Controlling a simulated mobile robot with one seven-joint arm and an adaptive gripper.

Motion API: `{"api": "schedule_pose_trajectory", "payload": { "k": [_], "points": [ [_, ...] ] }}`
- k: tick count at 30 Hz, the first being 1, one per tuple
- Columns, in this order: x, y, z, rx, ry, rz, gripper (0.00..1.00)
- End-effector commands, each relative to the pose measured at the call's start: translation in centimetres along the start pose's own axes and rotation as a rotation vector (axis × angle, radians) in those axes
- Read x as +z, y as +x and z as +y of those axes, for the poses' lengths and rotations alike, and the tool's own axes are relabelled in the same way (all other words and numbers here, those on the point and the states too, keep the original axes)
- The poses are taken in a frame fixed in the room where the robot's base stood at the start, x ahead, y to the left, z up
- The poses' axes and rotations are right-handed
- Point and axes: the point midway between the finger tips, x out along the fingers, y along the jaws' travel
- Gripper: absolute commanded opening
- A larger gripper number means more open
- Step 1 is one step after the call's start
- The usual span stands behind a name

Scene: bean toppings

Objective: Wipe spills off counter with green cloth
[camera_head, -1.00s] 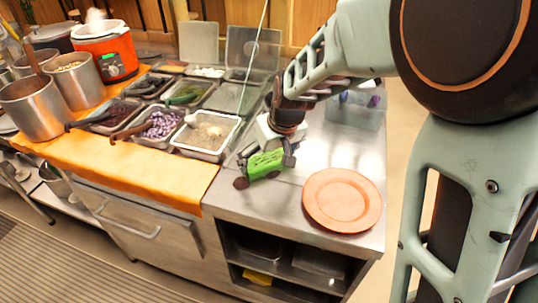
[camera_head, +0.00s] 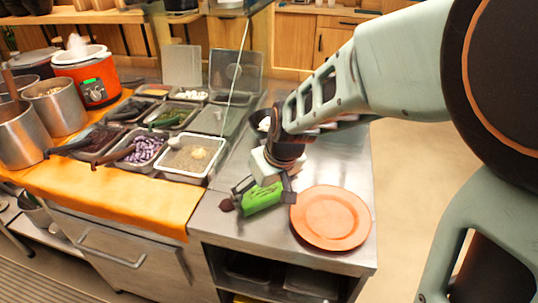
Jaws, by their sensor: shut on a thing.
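The green cloth (camera_head: 261,200) is a bunched green piece between the fingers of my gripper (camera_head: 262,197). My gripper is shut on it, low over the steel counter (camera_head: 218,222), just left of the orange plate (camera_head: 331,218). I cannot tell whether the cloth touches the counter. A small dark brown patch (camera_head: 226,205) shows at the left end of the gripper; I cannot tell if it is a spill or a fingertip. No other spill is clear, and the counter under the gripper is hidden.
Several steel topping trays (camera_head: 186,160) sit left of my gripper. An orange cloth (camera_head: 120,195) covers the left counter, with metal pots (camera_head: 60,105) and an orange cooker (camera_head: 92,80) behind. A glass pane (camera_head: 239,70) stands above the trays. Bare counter lies in front of the gripper.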

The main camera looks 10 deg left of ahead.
Motion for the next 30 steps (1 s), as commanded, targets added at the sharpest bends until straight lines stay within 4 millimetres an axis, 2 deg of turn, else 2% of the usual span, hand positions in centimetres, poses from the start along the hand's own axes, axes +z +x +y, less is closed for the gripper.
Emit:
{"api": "schedule_pose_trajectory", "payload": {
  "k": [11,30],
  "points": [
    [0.2,-0.2,0.0,-0.001,0.0,-0.005,0.74],
    [-2.1,-5.4,0.1,0.0,0.0,-0.001,0.74]
  ]
}}
